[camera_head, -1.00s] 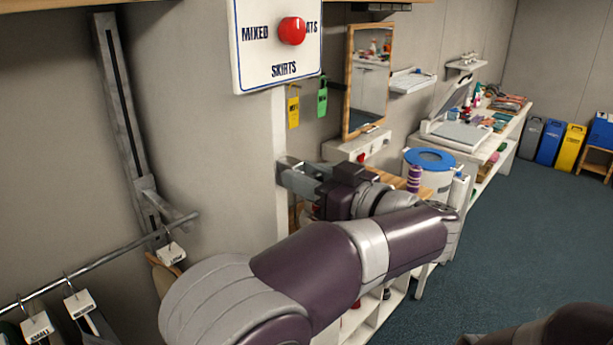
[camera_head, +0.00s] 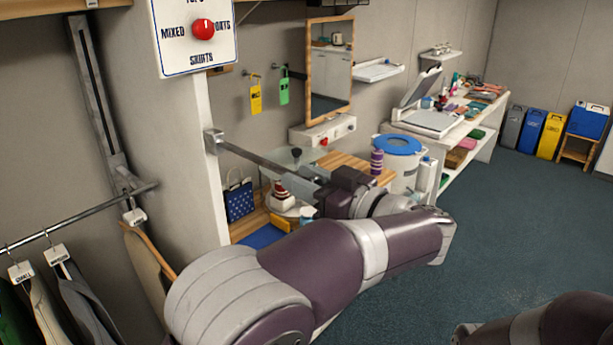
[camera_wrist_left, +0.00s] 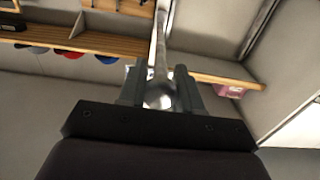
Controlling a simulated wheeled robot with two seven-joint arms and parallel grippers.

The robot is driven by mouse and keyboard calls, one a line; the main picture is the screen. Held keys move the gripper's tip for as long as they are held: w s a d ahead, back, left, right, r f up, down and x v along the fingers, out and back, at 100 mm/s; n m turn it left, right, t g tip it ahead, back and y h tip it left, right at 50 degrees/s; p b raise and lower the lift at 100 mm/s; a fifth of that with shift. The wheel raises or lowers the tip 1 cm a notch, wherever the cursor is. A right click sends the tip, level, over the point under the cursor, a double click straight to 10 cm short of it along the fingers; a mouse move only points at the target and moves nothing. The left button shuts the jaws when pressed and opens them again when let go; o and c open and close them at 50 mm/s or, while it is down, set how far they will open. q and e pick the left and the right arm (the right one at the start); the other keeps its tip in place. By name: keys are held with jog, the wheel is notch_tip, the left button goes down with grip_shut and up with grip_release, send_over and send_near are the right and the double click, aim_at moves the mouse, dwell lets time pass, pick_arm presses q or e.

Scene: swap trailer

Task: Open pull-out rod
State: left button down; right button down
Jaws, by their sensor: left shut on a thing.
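The pull-out rod (camera_head: 262,160) is a thin grey metal bar that comes out of a bracket (camera_head: 213,140) on the white post. It slants down to the right to my left gripper (camera_head: 318,190). The left gripper is shut on the rod's outer end. In the left wrist view the rod's rounded end (camera_wrist_left: 158,97) sits between the two fingers (camera_wrist_left: 160,88), and the rod runs away upward. Part of my right arm (camera_head: 545,322) shows at the lower right; its gripper is out of view.
A shelf with a blue spotted bag (camera_head: 239,200) and a cake-like item (camera_head: 281,192) lies under the rod. A clothes rail (camera_head: 85,210) with hangers is at the left. A white bin with a blue lid (camera_head: 398,146) stands beyond the gripper. The floor (camera_head: 500,215) at the right is clear.

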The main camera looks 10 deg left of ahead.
pick_arm(q)
jog(key=shift+w+a+r, duration=0.1)
jog(key=shift+w+a, duration=0.15)
jog(key=shift+a, duration=0.15)
jog(key=c, duration=0.8)
grip_release()
jog(key=shift+s+d, duration=0.15)
jog(key=shift+d, duration=0.05)
jog(key=shift+s+d, duration=0.1)
jog(key=shift+d, duration=0.1)
jog(key=b+v, duration=0.4)
jog(key=v, duration=0.8)
jog(key=shift+s+d, duration=0.1)
